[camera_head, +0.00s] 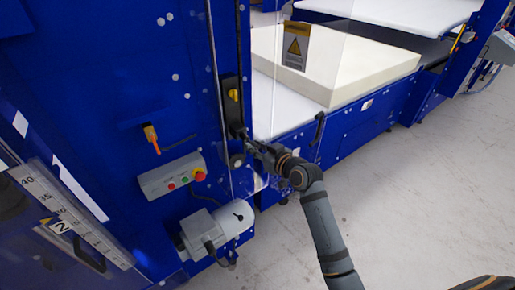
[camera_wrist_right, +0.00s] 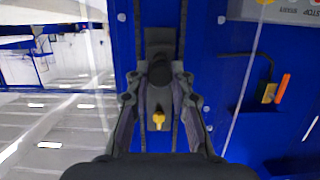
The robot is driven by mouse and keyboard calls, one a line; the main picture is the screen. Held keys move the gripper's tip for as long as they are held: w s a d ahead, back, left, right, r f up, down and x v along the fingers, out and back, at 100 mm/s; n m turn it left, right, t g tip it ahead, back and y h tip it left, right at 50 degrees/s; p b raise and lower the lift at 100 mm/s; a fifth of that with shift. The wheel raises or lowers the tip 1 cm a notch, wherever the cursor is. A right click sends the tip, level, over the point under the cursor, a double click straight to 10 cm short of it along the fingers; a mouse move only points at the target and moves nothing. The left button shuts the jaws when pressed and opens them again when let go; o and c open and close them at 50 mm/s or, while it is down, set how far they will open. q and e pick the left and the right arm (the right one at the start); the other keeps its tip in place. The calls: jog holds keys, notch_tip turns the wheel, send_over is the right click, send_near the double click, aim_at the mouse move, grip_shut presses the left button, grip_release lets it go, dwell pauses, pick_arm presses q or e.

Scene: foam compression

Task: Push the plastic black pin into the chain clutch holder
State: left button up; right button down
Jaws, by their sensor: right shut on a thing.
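My right gripper (camera_head: 248,146) reaches in from the lower right to the front of the blue machine column. In the right wrist view, my right gripper (camera_wrist_right: 158,79) has its two fingers closed around a dark rounded piece, which appears to be the black pin (camera_wrist_right: 160,70). Behind it is a dark upright plate, apparently the chain clutch holder (camera_wrist_right: 159,38); it also shows in the head view (camera_head: 230,112). How deep the pin sits in the holder cannot be told. My left gripper is not in view.
A grey control box (camera_head: 170,175) with coloured buttons and a grey motor (camera_head: 217,226) are on the blue machine, left of and below my right gripper. A pale foam block (camera_head: 350,62) lies on the white bed. A clear panel (camera_head: 290,60) stands near my gripper. The floor right is free.

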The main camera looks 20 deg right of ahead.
jog(key=shift+w+a, duration=0.3)
jog(key=shift+w, duration=0.55)
jog(key=c, duration=1.1)
grip_release()
jog(key=shift+s, duration=0.1)
jog(key=shift+s+d+p, duration=0.2)
jog(key=shift+s+d, duration=0.15)
jog(key=shift+s, duration=0.55)
jog(key=shift+s+d+p, duration=0.2)
jog(key=shift+s+d, duration=0.15)
jog(key=shift+s, duration=0.6)
jog(key=shift+s+d+p, duration=0.2)
jog(key=shift+s+d, duration=0.15)
jog(key=shift+s, duration=0.55)
jog(key=v, duration=0.7)
jog(key=shift+s, duration=0.15)
jog(key=shift+r, duration=0.1)
